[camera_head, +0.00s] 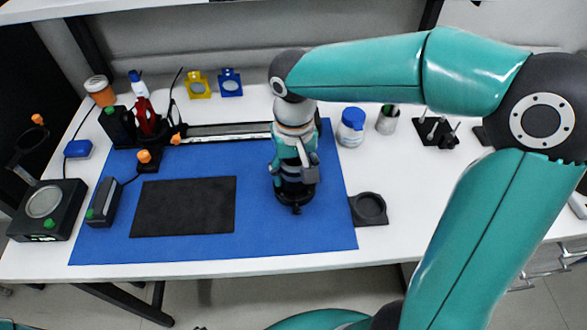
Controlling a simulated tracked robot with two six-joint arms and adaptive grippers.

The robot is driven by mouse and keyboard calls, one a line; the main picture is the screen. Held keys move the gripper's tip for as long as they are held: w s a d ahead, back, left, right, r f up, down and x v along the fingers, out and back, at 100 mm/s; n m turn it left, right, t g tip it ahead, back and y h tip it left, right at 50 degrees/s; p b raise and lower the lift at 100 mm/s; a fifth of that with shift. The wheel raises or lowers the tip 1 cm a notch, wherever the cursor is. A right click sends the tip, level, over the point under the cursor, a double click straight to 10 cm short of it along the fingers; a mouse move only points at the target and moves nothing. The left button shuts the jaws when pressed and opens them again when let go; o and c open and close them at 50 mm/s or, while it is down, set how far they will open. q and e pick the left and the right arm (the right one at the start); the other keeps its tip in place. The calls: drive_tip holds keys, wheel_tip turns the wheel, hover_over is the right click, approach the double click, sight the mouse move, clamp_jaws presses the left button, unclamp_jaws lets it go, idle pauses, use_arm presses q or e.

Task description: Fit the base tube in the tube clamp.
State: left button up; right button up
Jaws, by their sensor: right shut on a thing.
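My right gripper (296,196) points down over the right part of the blue mat (300,238). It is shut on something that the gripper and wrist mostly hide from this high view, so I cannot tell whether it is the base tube. Dark parts show at the gripper's lower end, and I cannot tell whether they touch the mat. I cannot make out the tube clamp for certain. A long rail (228,131) lies along the back of the mat, and its right end runs behind my right wrist. My left gripper is out of view.
A black pad (183,207) lies on the mat. A black round holder (369,208) sits at the mat's right edge. A blue-capped jar (351,128), metal cup (388,120) and black rack (435,131) stand behind right. Bottles and instruments crowd the left. The front right table is clear.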

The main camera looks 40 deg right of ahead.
drive_tip(key=o, duration=1.3)
drive_tip(key=shift+o, duration=0.2)
drive_tip(key=shift+r, duration=0.1)
wheel_tip(320, 180, up, 12)
drive_tip(key=shift+f, duration=0.1)
